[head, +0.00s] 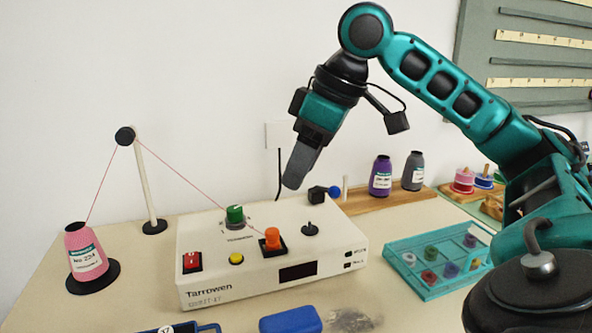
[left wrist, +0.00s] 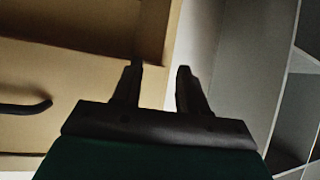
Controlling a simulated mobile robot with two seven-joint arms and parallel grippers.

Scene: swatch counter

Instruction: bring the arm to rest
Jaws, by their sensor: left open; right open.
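My right arm (head: 440,75) comes in from the right in the head view and bends down at the wrist. My right gripper (head: 294,182) points down above the back of the white Tarrowen box (head: 225,288), apart from it. Its fingers overlap from this side, and nothing shows held in them. My left gripper (left wrist: 158,72) shows only in the left wrist view. Its two dark fingers stand apart with nothing between them. Beyond them are a tan panel with a dark handle (left wrist: 25,107) and a grey surface.
A pink thread cone (head: 85,252) stands at left, its thread running over a white post (head: 148,190). A teal tray (head: 408,285) of small spools lies at right. Purple (head: 381,178) and grey (head: 413,172) cones stand on a wooden board behind. A blue block (head: 290,320) lies in front.

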